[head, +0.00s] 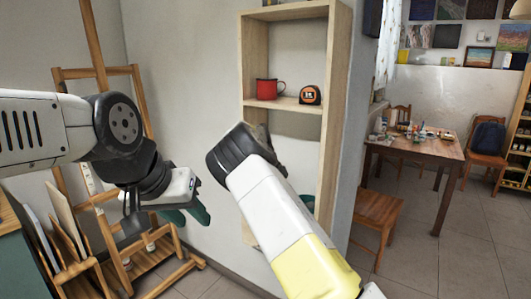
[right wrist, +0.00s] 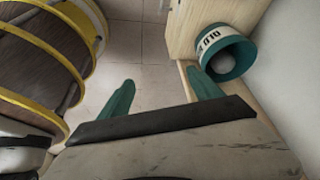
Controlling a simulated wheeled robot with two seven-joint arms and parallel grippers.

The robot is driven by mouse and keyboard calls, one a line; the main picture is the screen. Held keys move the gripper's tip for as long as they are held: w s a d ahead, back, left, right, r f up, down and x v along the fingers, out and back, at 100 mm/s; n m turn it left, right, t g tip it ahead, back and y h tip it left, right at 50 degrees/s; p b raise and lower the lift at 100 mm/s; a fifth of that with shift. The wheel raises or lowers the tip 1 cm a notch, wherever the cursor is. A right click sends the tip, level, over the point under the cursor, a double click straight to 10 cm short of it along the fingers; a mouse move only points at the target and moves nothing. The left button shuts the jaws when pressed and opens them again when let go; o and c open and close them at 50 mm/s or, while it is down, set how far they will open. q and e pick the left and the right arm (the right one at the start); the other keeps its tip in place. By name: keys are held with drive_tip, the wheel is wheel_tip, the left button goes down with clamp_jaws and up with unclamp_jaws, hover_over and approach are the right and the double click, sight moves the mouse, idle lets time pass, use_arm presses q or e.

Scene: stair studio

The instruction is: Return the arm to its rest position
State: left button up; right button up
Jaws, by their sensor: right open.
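My left arm comes in from the left in the head view, bent at a dark joint. Its gripper (head: 187,213) hangs in front of the wall with its teal fingers apart and nothing seen between them. My right arm (head: 270,205) rises from the bottom centre in front of the wooden shelf; its gripper is hidden in that view. In the right wrist view my right gripper (right wrist: 160,95) is open, with two teal fingers apart and nothing between them.
A wooden shelf (head: 337,110) holds a red mug (head: 266,88) and a tape measure (head: 310,95). A teal container (right wrist: 225,52) is close beyond the right finger. A wooden easel (head: 140,110) stands left. A table (head: 425,148) and chairs are farther right, with open floor (head: 440,262) in front.

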drive_tip(key=s+d+r+n+t+y, duration=0.1)
drive_tip(key=s+d+r+n+y, duration=0.2)
drive_tip(key=s+d+r+n, duration=0.35)
drive_tip(key=s+d+r+n+t+y, duration=0.1)
drive_tip(key=s+d+r+n+y, duration=0.25)
drive_tip(key=s+r, duration=0.5)
drive_tip(key=s+a+r+n+t, duration=0.1)
drive_tip(key=s+n, duration=0.4)
drive_tip(key=s, duration=0.5)
drive_tip(key=s+a+r+n+t, duration=0.1)
drive_tip(key=s+n+t, duration=0.3)
drive_tip(key=s, duration=0.7)
drive_tip(key=shift+a+r+n, duration=0.15)
drive_tip(key=shift+r+n, duration=0.75)
drive_tip(key=shift+n, duration=0.3)
